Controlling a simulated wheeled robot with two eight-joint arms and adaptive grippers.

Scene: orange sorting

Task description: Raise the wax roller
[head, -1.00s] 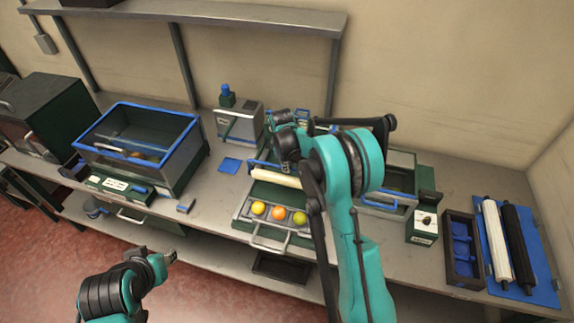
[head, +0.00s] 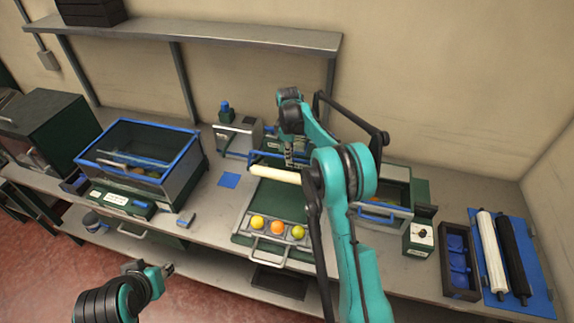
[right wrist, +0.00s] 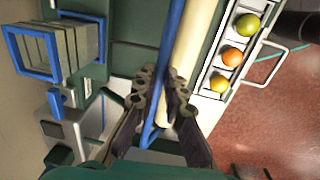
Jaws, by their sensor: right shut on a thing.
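The wax roller (head: 275,173) is a cream cylinder with a blue bar (head: 259,154) alongside it. It spans the green bed above a row of yellow and orange fruit (head: 278,227), with green bed showing between. My right gripper (head: 297,163) is at the bar, partly hidden by my own arm. In the right wrist view, the fingers (right wrist: 163,85) are shut on the blue bar, beside the cream roller (right wrist: 186,42). The roller's right end is hidden in the head view. My left gripper (head: 168,269) hangs off the front of the bench, its fingers too small to read.
A blue-rimmed glass case (head: 140,150) stands at the left. A dark tray (head: 459,262) and a blue mat (head: 540,290) with a white roller (head: 491,250) and a black roller (head: 515,255) lie at the right. A shelf (head: 220,35) runs above the back.

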